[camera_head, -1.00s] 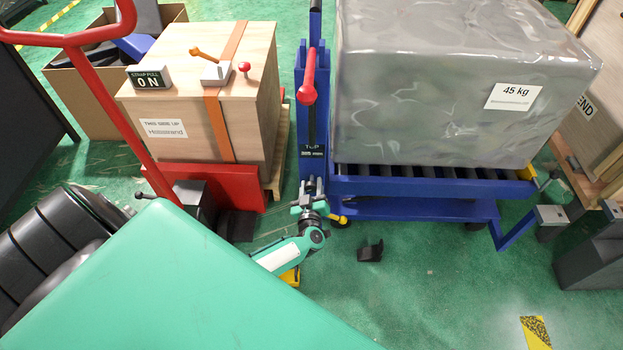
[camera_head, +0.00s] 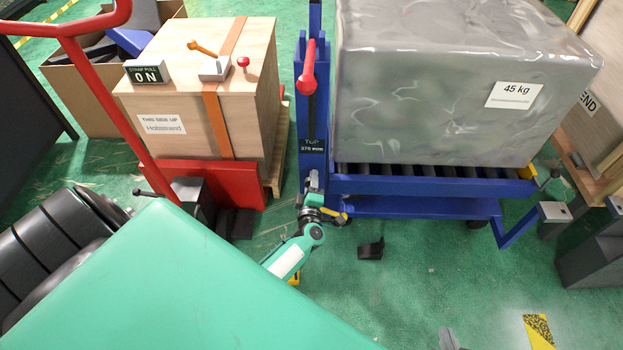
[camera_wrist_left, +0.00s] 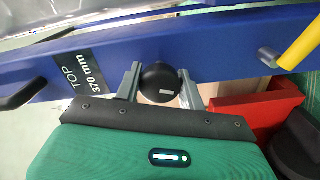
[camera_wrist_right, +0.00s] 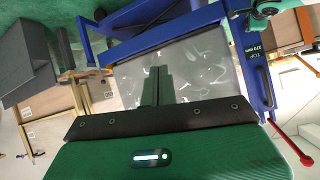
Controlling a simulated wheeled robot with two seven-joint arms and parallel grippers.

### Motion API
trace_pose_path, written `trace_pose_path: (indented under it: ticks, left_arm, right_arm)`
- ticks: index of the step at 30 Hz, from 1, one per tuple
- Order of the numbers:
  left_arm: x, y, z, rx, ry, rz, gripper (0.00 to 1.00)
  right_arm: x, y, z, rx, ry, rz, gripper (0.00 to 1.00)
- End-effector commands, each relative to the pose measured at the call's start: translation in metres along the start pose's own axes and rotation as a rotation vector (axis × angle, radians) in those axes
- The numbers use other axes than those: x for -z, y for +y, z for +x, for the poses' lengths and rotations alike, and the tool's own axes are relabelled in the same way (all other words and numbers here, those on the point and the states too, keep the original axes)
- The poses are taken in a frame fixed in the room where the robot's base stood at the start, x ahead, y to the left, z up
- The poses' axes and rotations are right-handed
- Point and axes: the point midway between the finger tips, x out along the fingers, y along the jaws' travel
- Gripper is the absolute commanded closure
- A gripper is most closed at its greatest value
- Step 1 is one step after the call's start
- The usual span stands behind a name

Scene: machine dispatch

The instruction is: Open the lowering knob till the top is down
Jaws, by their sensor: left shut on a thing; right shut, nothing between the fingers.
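The round black lowering knob (camera_wrist_left: 159,78), with a small pale mark, sits on the blue post of the lift table. My left gripper (camera_wrist_left: 160,88) has its two fingers on either side of the knob, shut on it. In the head view my left gripper (camera_head: 312,188) is low on the blue post (camera_head: 312,110) and hides the knob. A dark label (camera_wrist_left: 70,70) beside it reads "TOP 370 mm". The roller top (camera_head: 430,186) carries a grey wrapped load (camera_head: 430,90) marked 45 kg. My right gripper (camera_wrist_right: 157,85) is shut and empty; its tip shows at the head view's bottom edge (camera_head: 449,339).
A red lever (camera_head: 308,68) stands on the post. A strapped wooden crate (camera_head: 200,100) on a red truck (camera_head: 220,185) stands to the left. A small black piece (camera_head: 371,249) lies on the green floor. The floor front right is mostly clear.

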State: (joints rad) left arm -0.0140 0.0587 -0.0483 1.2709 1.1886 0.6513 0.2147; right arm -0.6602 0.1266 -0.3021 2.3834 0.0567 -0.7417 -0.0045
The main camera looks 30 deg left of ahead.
Motion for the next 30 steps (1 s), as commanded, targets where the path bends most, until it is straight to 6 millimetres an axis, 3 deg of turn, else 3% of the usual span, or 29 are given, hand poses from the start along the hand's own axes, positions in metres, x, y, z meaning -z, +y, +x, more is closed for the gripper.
trace_pose_path:
  ticks: [13,30]
  left_arm:
    - [0.000,-0.002,0.000,0.002,0.001,-0.277,0.83]
    - [0.001,-0.001,0.000,0.002,0.002,-0.340,0.83]
  right_arm:
    - [0.006,-0.021,0.009,0.053,0.176,0.017,1.00]
    - [0.009,-0.026,0.009,0.065,0.221,0.023,1.00]
